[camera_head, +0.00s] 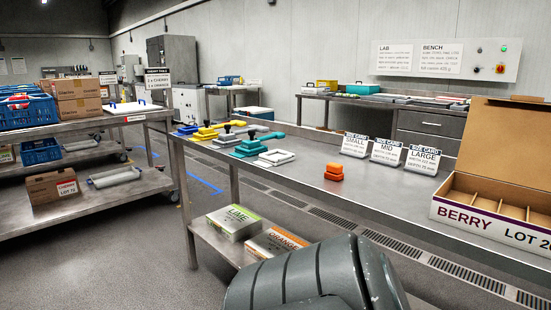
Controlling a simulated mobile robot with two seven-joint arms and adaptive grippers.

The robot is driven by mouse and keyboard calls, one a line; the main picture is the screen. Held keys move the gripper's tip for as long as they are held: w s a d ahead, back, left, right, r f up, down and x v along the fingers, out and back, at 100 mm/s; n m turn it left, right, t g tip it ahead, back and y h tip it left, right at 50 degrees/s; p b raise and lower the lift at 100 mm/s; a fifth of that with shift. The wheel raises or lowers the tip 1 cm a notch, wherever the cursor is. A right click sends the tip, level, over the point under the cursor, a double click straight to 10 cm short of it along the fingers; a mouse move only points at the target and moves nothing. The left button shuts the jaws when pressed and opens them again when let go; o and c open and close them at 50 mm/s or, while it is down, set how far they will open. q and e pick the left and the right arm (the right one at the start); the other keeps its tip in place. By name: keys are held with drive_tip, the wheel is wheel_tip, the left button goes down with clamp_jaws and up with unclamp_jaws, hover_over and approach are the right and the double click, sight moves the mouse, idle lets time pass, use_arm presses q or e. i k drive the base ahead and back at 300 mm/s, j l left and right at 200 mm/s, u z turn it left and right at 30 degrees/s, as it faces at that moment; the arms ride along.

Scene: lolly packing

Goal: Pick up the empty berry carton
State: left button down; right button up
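The berry carton (447,212) stands at the right end of the long steel table (300,185), cut off by the right picture edge. It is brown cardboard with a white front band reading "BERRY LOT 20", the last part cut off. Its tall brown lid (505,140) stands up at the back. Dividers show inside, and the visible compartments look empty. A grey rounded part of my own body fills the lower middle. Neither gripper can be seen.
Size cards (387,151) stand left of the carton. An orange block (334,172) and several coloured tools (258,143) lie further left. Lime (234,222) and orange (275,243) boxes sit on the lower shelf. Floor is clear at left front.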

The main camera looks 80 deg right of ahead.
sight(515, 216)
drive_tip(key=l+z, duration=0.1)
drive_tip(key=z, duration=3.8)
